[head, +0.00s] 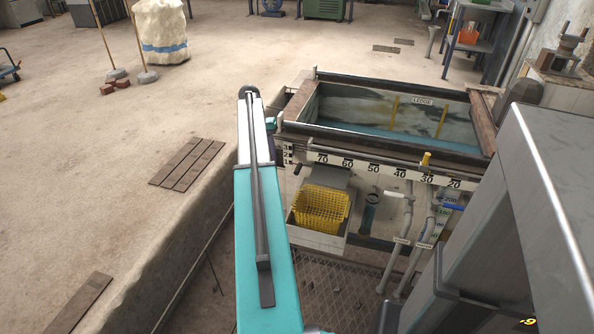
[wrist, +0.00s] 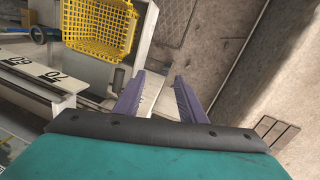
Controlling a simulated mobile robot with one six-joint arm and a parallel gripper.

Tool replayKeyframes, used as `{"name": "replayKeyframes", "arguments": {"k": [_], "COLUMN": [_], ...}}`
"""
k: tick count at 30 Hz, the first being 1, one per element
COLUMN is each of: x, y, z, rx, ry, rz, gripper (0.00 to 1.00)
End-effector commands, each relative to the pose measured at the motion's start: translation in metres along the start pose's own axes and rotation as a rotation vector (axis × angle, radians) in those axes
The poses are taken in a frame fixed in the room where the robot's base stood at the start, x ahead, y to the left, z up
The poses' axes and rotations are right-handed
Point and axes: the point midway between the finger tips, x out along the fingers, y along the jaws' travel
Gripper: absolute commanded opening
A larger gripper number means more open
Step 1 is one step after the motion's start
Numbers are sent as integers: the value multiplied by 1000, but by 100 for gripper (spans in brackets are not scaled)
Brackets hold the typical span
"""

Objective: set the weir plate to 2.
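A small upright scale (head: 287,154) with the digits 3 and 2 stands at the near left corner of the water tank (head: 300,108) in the head view. I cannot make out the weir plate itself or its setting; my arm covers part of that corner. In the wrist view my gripper (wrist: 159,77) has its two purple fingers apart, with nothing between them. A white numbered rule (wrist: 45,73) lies to the left of the fingers there.
A yellow basket (head: 320,208) sits below the tank front and shows in the wrist view (wrist: 98,28). A long numbered rule with a yellow slider (head: 425,160) runs along the front. Pipes with valves (head: 408,235) stand right of it. Open floor lies left, beyond a low wall.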

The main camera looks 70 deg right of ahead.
Motion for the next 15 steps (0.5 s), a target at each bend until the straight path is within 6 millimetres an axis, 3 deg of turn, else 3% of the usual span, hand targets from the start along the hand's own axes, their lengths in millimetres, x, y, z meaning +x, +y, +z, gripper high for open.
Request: {"name": "replayKeyframes", "arguments": {"k": [1, 6, 10, 15], "x": [-7, -31, -40, -42], "y": [21, 74, 92, 97], "z": [-18, -45, -52, -53], "rx": [39, 128, 158, 164], "ry": [6, 15, 18, 19], "rz": [-1, 0, 1, 1], "gripper": [37, 37, 37, 37]}}
